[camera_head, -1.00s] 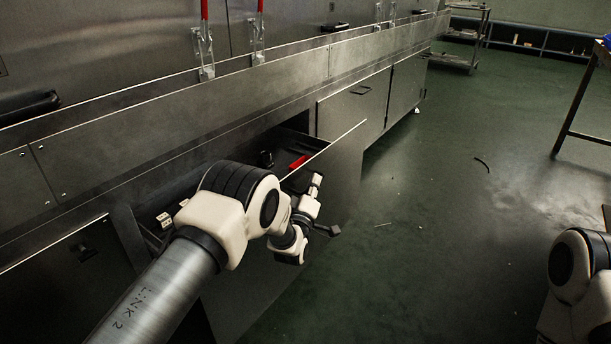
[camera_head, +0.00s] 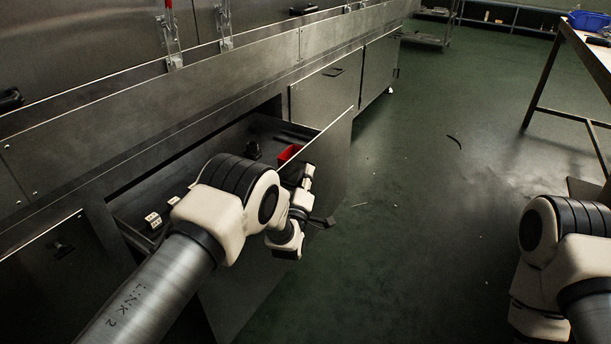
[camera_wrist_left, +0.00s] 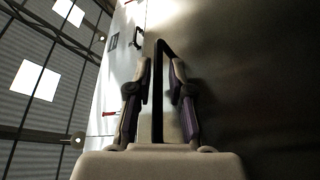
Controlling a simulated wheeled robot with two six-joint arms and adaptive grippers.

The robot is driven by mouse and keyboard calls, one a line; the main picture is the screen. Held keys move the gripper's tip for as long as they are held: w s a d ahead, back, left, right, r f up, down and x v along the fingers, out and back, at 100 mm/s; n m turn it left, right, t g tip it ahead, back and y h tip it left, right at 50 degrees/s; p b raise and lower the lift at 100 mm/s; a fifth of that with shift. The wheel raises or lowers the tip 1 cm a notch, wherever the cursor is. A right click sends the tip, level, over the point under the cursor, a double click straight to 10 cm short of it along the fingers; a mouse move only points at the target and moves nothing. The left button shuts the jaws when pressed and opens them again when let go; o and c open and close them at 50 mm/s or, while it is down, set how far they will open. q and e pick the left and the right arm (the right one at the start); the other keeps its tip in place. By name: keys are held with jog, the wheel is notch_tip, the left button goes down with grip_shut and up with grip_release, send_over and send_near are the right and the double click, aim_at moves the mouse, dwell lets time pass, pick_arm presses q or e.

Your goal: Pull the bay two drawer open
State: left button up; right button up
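The bay two drawer (camera_head: 335,160) stands pulled out from the long steel dryer base, its inside visible from above. My left gripper (camera_head: 308,218) is at the outer face of the drawer front, partly hidden by its own wrist. In the left wrist view, a black bar handle (camera_wrist_left: 159,125) runs between the two fingers of my left gripper (camera_wrist_left: 162,75). The fingers are drawn in around the bar; exact contact is hard to see. My right arm shows at the lower right of the head view, but its gripper is out of frame.
The drawer holds a red bin (camera_head: 289,153), a dark knob-like item (camera_head: 253,150) and small pale blocks (camera_head: 152,220). A closed panel with a handle (camera_head: 333,73) lies beyond. A table (camera_head: 585,55) stands at the right. The green floor (camera_head: 430,190) between is mostly clear.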

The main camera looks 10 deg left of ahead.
pick_arm(q)
jog(key=v, duration=1.2)
